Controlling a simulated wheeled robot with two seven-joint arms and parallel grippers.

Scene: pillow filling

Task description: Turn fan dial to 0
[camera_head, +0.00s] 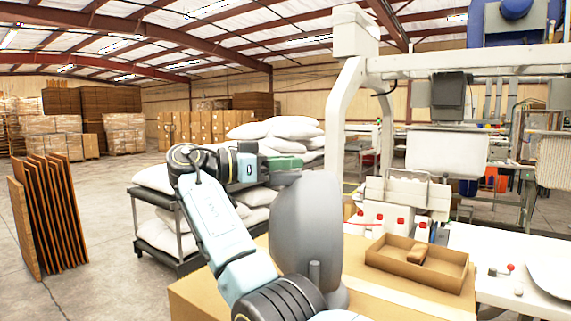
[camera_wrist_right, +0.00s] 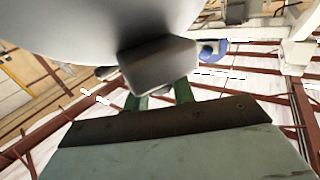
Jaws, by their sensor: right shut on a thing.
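The grey fan (camera_head: 306,225) stands in the lower middle of the head view, its rounded body seen from the side. My right gripper (camera_head: 288,162) has green fingers and reaches the fan's upper left edge. In the right wrist view, the fan's pale rounded body (camera_wrist_right: 120,22) fills the top. A dark grey block (camera_wrist_right: 158,62), seemingly the fan dial, sits under it. The green fingers of my right gripper (camera_wrist_right: 160,94) are shut on this block, their tips partly hidden by it. No dial marking can be read. My left gripper is in neither view.
A cardboard surface (camera_head: 195,298) lies below the fan. An open brown tray (camera_head: 455,270) with a brown piece inside sits to the right. White pillows or sacks (camera_head: 155,235) fill a dark rack behind my arm. A white machine frame (camera_head: 345,100) stands behind the fan.

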